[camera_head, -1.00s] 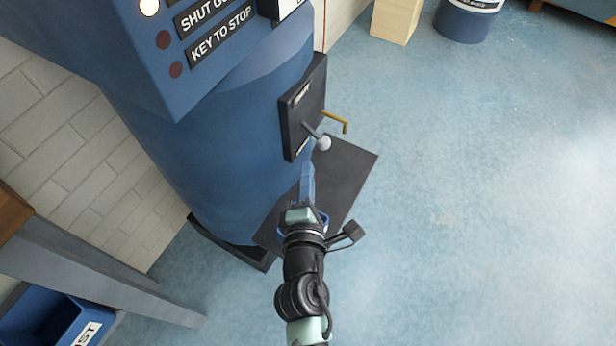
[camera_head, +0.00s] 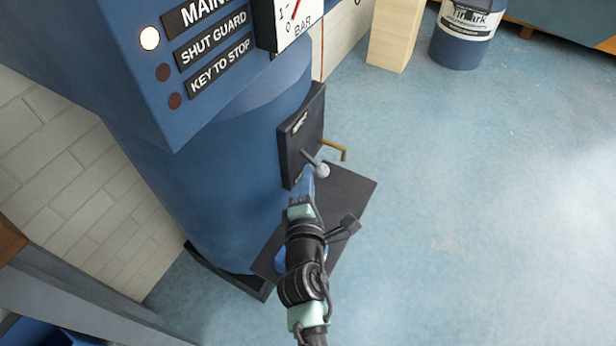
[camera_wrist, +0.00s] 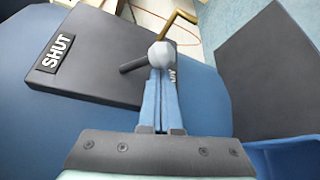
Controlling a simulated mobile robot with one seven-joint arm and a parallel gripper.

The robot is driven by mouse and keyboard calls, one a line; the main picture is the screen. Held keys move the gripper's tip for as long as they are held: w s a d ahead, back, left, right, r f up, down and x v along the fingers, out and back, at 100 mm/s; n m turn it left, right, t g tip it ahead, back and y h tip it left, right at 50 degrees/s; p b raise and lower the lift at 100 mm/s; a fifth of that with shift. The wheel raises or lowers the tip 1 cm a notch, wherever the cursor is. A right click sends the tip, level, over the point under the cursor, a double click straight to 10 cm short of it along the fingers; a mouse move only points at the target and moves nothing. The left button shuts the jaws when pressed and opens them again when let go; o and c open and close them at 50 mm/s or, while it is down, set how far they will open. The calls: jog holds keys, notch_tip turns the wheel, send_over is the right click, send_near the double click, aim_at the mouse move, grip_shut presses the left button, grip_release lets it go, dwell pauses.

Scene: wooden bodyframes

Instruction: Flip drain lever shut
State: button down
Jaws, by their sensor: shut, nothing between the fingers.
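The drain lever (camera_head: 316,165) is a short dark rod with a pale grey ball knob, sticking out from a dark plate on the blue cylinder. In the wrist view the knob (camera_wrist: 161,54) stands just beyond my fingertips, and the dark plate (camera_wrist: 90,60) carries a "SHUT" label (camera_wrist: 55,53). My gripper (camera_head: 308,175) has its blue fingers closed together and empty, just below the knob. In the wrist view my closed fingers (camera_wrist: 160,78) overlap the knob's lower edge; I cannot tell whether they touch it. A brass bent pipe (camera_head: 335,148) sticks out behind the lever.
The blue machine (camera_head: 215,190) with its panel fills the left. A dark flat plate (camera_head: 345,190) lies below the lever. A wooden post (camera_head: 395,35) and a blue drum (camera_head: 462,40) stand at the back. The blue floor at right is clear.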

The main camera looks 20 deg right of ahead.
jog(key=shift+r+p, duration=0.2)
jog(key=shift+p, duration=0.4)
jog(key=shift+s+d+r+n+g+p, duration=0.2)
jog(key=shift+n+g+p, duration=0.35)
jog(key=shift+p, duration=0.55)
